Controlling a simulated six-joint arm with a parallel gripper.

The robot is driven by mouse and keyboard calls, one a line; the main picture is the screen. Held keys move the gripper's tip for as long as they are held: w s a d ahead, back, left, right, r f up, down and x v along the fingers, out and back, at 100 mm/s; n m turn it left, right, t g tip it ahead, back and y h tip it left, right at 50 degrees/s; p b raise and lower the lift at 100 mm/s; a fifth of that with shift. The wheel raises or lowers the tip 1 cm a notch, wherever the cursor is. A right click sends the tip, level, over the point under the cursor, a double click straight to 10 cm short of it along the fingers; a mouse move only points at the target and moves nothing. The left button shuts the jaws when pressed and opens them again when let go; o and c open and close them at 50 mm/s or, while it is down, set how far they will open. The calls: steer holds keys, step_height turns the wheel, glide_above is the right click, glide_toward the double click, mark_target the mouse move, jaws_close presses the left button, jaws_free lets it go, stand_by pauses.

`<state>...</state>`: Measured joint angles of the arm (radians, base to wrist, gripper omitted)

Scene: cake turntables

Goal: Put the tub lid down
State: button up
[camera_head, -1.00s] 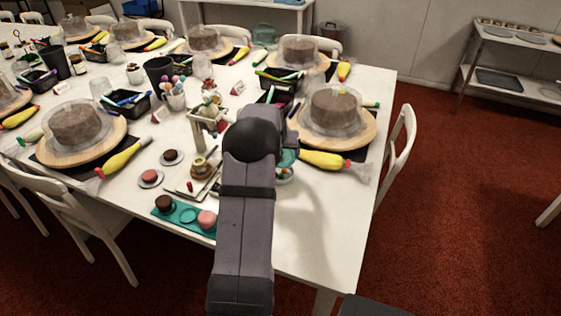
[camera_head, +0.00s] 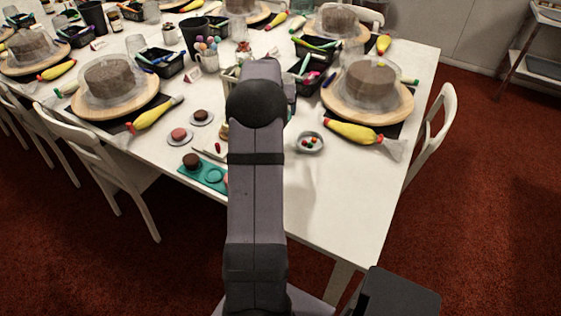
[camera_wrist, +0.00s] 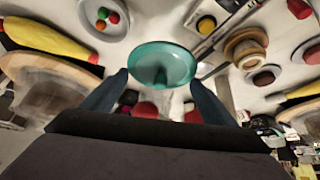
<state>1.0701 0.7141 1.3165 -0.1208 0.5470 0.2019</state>
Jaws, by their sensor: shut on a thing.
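The tub lid is a round, translucent teal disc (camera_wrist: 160,62) in the wrist view. My gripper (camera_wrist: 158,80) is shut on it, with one dark finger at each side. The lid is clear of the tub. The open tub (camera_head: 309,143) is a small round dish with red, green and orange pieces in it, on the white table. It also shows at the top left of the wrist view (camera_wrist: 103,18). In the head view my arm hides my gripper and nearly all of the lid.
Left of my arm are a teal tray (camera_head: 203,173) with small cakes and two saucers with cakes. The front right of the table (camera_head: 335,205) is bare.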

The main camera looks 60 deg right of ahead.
steer(key=shift+n+t, duration=0.3)
steer(key=shift+n, duration=0.3)
steer(key=w+a, duration=0.1)
steer(key=w, duration=0.2)
steer(key=w+a, duration=0.1)
steer(key=shift+w+a+f+b, duration=0.15)
steer(key=shift+a+f+b, duration=0.1)
steer(key=shift+a+b, duration=0.1)
steer(key=s+a+m+g, duration=0.4)
steer(key=s+m+g, duration=0.2)
steer(key=s+m, duration=0.3)
steer(key=shift+s+a+f+m+g+y+b, duration=0.3)
steer(key=shift+s+f+m+y+b, duration=0.1)
steer(key=shift+m, duration=1.3)
steer(key=shift+f, duration=0.1)
steer(key=shift+f+p, duration=0.9)
steer(key=shift+f, duration=4)
steer(key=shift+f+b, duration=0.2)
steer(key=shift+b, duration=0.1)
steer(key=o, duration=1)
steer(key=shift+r, duration=0.1)
